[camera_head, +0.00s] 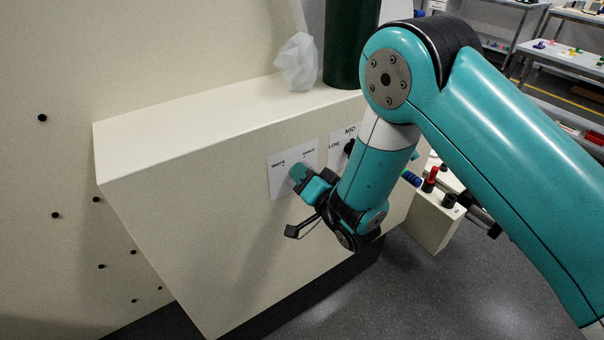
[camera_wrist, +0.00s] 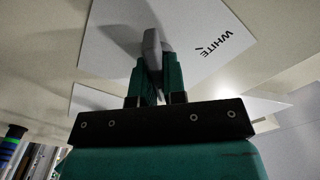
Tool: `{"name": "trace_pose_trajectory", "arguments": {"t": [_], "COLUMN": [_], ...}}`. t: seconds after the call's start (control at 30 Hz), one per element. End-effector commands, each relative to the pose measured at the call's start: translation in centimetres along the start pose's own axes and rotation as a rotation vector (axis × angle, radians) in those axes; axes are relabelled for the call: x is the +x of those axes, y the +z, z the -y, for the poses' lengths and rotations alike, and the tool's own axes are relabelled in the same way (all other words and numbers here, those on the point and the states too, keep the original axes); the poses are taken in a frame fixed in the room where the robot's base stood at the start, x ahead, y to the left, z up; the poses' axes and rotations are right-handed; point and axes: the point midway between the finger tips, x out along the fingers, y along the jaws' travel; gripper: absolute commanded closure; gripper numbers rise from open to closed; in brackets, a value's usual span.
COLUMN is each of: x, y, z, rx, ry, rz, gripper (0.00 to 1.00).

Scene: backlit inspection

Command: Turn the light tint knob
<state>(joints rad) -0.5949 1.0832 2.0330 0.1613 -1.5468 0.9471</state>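The light tint knob (camera_wrist: 152,42) is a grey, narrow grip in the wrist view, standing out from a white label. The word WHITE is printed on that label, with a short tick beside it. My gripper (camera_wrist: 154,76) has its two green fingers on either side of the knob, close against it, and looks shut on it. In the head view my gripper (camera_head: 298,173) is at the left white label (camera_head: 279,180) on the front of the cream box, and it hides the knob. I cannot tell the knob's exact setting.
A second label (camera_head: 336,156) marked LOW and MID, with a dark knob (camera_head: 348,147), is just right of my gripper. A crumpled translucent object (camera_head: 297,62) and a dark green cylinder (camera_head: 350,45) stand on the cream box (camera_head: 180,135). Its front is clear at left.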

Motion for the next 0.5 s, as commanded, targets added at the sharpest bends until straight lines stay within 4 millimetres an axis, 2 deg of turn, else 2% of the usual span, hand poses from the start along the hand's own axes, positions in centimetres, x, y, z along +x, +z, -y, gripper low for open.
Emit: {"name": "trace_pose_trajectory", "arguments": {"t": [0.27, 0.5], "x": [0.0, 0.03], "y": [0.21, 0.44], "z": [-0.06, -0.07], "rx": [-0.018, -0.12], "ry": [0.001, 0.0], "rz": [0.003, 0.005], "gripper": [1.0, 1.0]}}
